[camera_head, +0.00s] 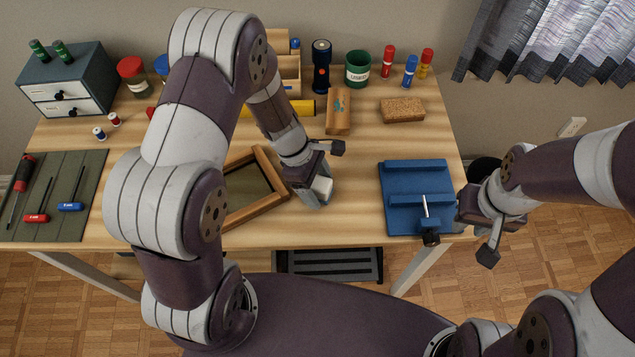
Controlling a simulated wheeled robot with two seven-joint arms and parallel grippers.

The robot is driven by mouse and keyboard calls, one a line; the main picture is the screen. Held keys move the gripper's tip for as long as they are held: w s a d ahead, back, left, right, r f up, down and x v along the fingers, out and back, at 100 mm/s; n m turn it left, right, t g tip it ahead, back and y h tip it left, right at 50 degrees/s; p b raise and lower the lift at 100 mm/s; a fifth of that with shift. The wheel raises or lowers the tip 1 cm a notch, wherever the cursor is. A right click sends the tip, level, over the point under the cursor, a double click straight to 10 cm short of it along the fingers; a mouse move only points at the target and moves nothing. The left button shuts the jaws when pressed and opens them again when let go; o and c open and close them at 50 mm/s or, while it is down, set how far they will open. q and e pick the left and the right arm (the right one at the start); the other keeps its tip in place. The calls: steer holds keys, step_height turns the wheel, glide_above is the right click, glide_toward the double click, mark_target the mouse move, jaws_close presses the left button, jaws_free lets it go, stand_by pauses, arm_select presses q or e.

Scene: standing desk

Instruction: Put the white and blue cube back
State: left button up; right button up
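A small white cube (322,186) shows near the middle of the desk, just right of the wooden frame; no blue on it can be made out. My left gripper (325,174) is over it, with its fingers apart, one dark fingertip above the cube in the picture and the other finger beside it. Part of the cube is hidden, and whether a finger touches it is unclear. My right gripper (459,246) is at the desk's right front edge, by the blue board, its fingers apart and nothing seen between them.
The wooden-framed tray (267,157) is partly behind my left arm. The blue board (402,199) with a silver rod lies at right. A drawer box (68,85), tool mat (83,160), flashlight (321,66), green cup (358,68), cork block (402,110) and markers line the desk.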

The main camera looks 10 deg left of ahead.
arm_select(q)
steer(key=shift+r, duration=0.35)
steer(key=p+v, duration=0.2)
steer(key=v, duration=1)
steer(key=s+a+r+m+t+y+p, duration=0.1)
steer(key=s+r+m+y+p, duration=0.3)
steer(key=m, duration=1.3)
steer(key=s+a+r, duration=0.1)
steer(key=s+r, duration=0.3)
steer(key=s, duration=0.1)
steer(key=shift+a+t+y, duration=0.3)
steer(key=shift+t, duration=0.1)
